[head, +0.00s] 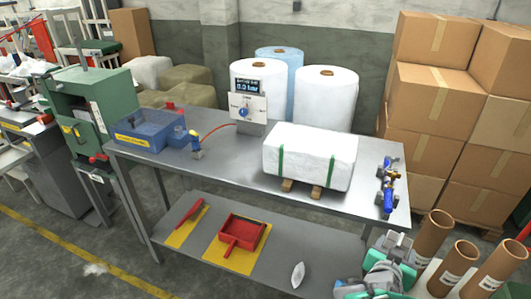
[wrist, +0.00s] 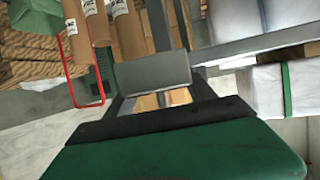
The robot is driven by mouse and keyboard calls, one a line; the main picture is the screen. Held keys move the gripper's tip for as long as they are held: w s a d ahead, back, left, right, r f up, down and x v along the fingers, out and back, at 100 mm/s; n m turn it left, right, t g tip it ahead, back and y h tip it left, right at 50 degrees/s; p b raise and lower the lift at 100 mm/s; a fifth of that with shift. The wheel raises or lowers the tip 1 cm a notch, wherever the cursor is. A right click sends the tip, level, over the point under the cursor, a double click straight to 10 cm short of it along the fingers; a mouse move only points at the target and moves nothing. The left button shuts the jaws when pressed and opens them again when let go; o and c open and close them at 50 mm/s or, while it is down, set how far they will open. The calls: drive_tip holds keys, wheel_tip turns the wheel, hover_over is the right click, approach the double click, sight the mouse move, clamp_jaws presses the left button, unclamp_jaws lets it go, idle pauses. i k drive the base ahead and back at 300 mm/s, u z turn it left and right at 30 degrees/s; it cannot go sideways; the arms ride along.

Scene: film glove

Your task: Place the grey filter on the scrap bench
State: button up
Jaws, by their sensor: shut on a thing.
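A grey block (wrist: 152,72), which looks like the grey filter, sits between the fingers of my gripper (wrist: 160,96) in the wrist view. My gripper is shut on it. In the head view my grey and teal arm shows at the lower right, and I cannot make out the block there. A steel bench (head: 228,172) with a lower shelf fills the middle of the head view. No label shows which surface is the scrap bench.
Cardboard boxes (head: 433,98) and tubes (head: 433,236) stand right. A green machine (head: 105,98) stands left. The bench's front strip has free room.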

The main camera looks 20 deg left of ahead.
sight(249, 148)
drive_tip(key=u, duration=2.1)
drive_tip(key=i, duration=1.3)
